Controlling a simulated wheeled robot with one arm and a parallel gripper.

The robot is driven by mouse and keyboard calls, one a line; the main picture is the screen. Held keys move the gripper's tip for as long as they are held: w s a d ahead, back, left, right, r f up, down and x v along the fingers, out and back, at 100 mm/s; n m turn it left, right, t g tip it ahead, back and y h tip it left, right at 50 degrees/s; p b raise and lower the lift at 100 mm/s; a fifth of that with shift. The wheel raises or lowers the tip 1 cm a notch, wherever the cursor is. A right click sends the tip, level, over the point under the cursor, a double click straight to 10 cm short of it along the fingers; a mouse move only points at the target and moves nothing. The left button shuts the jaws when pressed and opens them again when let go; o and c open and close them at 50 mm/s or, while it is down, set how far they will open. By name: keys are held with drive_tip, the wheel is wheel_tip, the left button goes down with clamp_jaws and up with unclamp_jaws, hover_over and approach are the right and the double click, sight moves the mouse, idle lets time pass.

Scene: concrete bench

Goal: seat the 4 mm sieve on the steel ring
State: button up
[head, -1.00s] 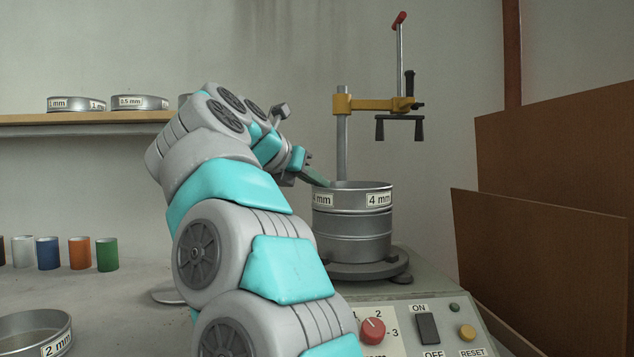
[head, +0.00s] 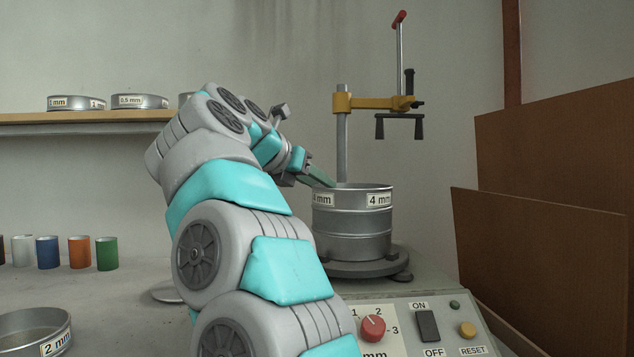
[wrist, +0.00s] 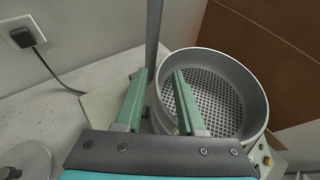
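The 4 mm sieve (head: 350,200) sits upright at the top of the stack on the shaker, its rim looking level. The steel ring (head: 352,245) is directly below it; no clear gap shows between them in the head view. In the wrist view the sieve (wrist: 252,88) shows its perforated mesh floor. My gripper (wrist: 160,76) is open at the sieve's near-left rim, one green finger outside the wall and the other over the inside. Its fingers also show at the rim in the head view (head: 325,180). Whether a finger touches the wall cannot be told.
A yellow clamp arm (head: 375,104) on a post stands above and behind the stack. A control panel (head: 400,325) is in front. Brown boards (head: 545,235) stand at right. A 2 mm sieve (head: 55,342) and coloured cups (head: 78,252) are at left; more sieves (head: 140,102) are on a shelf.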

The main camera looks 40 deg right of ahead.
drive_tip(key=v, duration=0.8)
idle(0.6)
